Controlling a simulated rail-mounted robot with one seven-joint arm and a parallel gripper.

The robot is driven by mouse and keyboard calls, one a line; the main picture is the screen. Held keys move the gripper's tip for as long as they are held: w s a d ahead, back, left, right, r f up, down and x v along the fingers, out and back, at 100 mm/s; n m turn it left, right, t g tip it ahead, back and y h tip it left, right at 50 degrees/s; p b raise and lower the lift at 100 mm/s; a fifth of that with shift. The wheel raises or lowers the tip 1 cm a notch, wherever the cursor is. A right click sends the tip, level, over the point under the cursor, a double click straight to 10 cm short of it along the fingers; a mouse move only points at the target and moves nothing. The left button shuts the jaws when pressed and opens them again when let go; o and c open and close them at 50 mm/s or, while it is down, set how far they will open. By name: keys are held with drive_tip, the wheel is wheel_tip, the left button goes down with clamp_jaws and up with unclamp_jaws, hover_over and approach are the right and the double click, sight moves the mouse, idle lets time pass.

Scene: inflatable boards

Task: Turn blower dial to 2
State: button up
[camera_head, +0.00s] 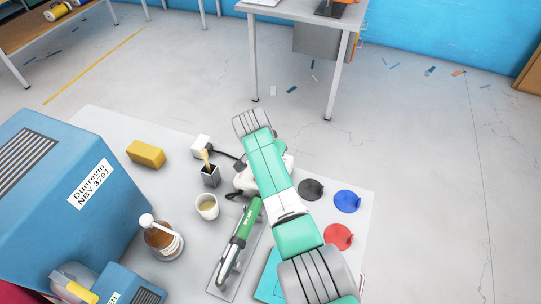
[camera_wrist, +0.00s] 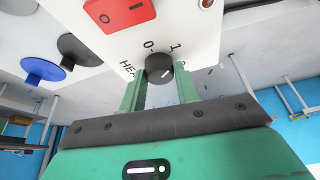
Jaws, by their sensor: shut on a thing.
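In the wrist view a black dial (camera_wrist: 158,67) sits on a white panel (camera_wrist: 192,22) marked 0, 1 and HEAT. My gripper (camera_wrist: 158,84) has its two green fingers on either side of the dial, shut on it. A pale line shows on the right part of the dial's face; I cannot tell which number it points at. The 2 is not clearly readable. In the head view the white control box (camera_head: 245,181) is mostly hidden under my arm, and the dial is hidden. A green and grey hand blower (camera_head: 240,238) lies to its left front.
A red rocker switch (camera_wrist: 120,14) is on the same panel. Black (camera_head: 311,189), blue (camera_head: 347,201) and red (camera_head: 338,236) discs lie right of my arm. A cup (camera_head: 207,207), brown bottle (camera_head: 162,240), yellow block (camera_head: 146,154) and large blue box (camera_head: 60,185) stand left.

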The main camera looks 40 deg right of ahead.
drive_tip(key=m+b, duration=0.1)
drive_tip(key=b, duration=0.1)
drive_tip(key=m+g+b, duration=0.1)
drive_tip(key=shift+w+f+m+b, duration=0.15)
drive_tip(key=shift+f+m+b, duration=0.25)
drive_tip(key=m+b, duration=0.2)
drive_tip(key=b, duration=0.2)
drive_tip(key=shift+f+g+b, duration=0.1)
drive_tip(key=shift+g+b, duration=0.25)
drive_tip(key=shift+g, duration=0.05)
drive_tip(key=m+b, duration=0.1)
drive_tip(key=b, duration=0.2)
drive_tip(key=shift+r+g, duration=0.2)
drive_tip(key=shift+g, duration=0.1)
drive_tip(key=shift+r+m+b, duration=0.1)
drive_tip(key=shift+m+b, duration=0.4)
drive_tip(key=shift+b, duration=0.25)
drive_tip(key=shift+r, duration=0.15)
drive_tip(key=o, duration=1)
drive_tip(key=shift+c, duration=0.2)
